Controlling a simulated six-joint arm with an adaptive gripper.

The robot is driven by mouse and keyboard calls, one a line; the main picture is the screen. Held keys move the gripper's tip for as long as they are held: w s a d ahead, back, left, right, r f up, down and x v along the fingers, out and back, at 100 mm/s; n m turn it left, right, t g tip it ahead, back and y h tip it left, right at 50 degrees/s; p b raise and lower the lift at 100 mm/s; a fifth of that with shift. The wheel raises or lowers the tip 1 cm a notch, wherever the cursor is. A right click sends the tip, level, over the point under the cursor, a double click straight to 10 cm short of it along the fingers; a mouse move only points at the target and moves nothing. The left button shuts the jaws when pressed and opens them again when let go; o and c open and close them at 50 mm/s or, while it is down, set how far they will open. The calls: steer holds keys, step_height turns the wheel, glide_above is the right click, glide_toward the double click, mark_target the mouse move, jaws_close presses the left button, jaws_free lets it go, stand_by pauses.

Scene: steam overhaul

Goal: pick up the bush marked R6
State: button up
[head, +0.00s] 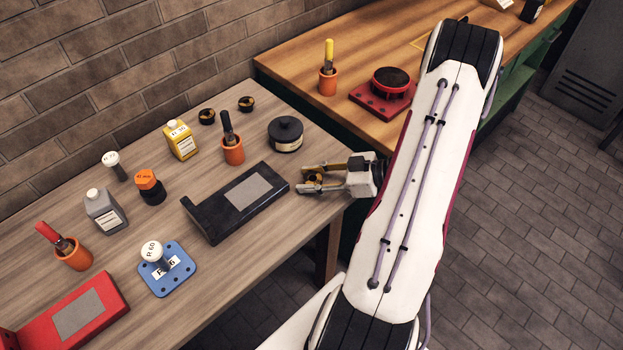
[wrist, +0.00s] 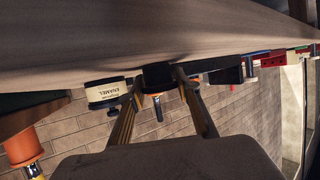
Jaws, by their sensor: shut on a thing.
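My gripper (head: 308,181) is at the right end of the wooden bench, beside the dark angled block. It is shut on a small dark bush with a brass-coloured part (head: 316,180). The bush also shows as a black shape between the fingers in the wrist view (wrist: 157,75). No mark on it can be read, so I cannot tell whether it is R6. It is at or close to the bench top; I cannot tell if they touch. Two similar black and brass bushes, one on the left (head: 207,117) and one on the right (head: 246,104), stand at the back of the bench.
The dark angled block (head: 205,218) lies left of my gripper. A round black tin (head: 286,134) stands behind it, and an orange cup with a brush (head: 232,150) is further left. A blue plate (head: 183,280) holds a white-topped stamp. A second bench (head: 300,73) adjoins at the back right.

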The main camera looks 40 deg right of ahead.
mark_target(311, 178)
steer(key=shift+r, duration=0.15)
steer(key=shift+r, duration=4.8)
